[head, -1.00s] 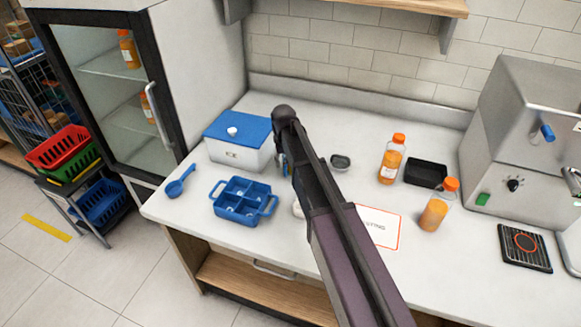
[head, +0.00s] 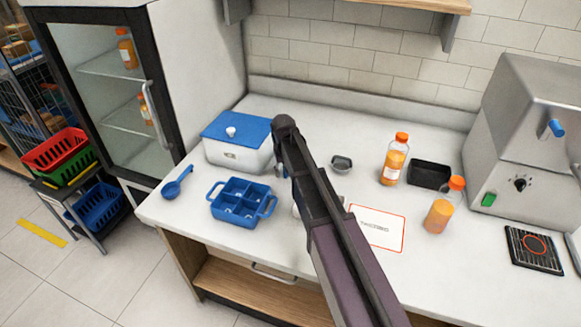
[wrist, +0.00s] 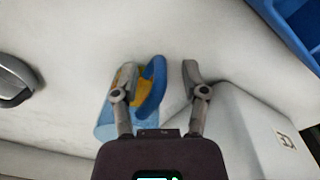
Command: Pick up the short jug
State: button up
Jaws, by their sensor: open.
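The short jug, with a blue handle (wrist: 154,84), a yellow part and a pale blue body, shows in the wrist view. My gripper (wrist: 158,72) is open around it. The blue handle stands between the two fingers, and the left finger overlaps the yellow part and the body. I cannot tell whether either finger touches it. In the head view my arm hides most of the jug and the fingers, and only a small bluish bit shows beside the arm, right of the ice box.
The white ice box with a blue lid (head: 238,142) stands close, right of the gripper in the wrist view (wrist: 262,130). A blue divided tray (head: 242,199), a blue scoop (head: 177,182), a small dark bowl (head: 341,164) and orange bottles (head: 394,160) share the counter.

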jog(key=shift+c, duration=0.2)
grip_shut()
jog(key=shift+r+p, duration=0.3)
dwell(0.5)
jog(key=shift+r+p, duration=4.5)
jog(key=shift+p, duration=0.05)
jog(key=shift+r, duration=0.2)
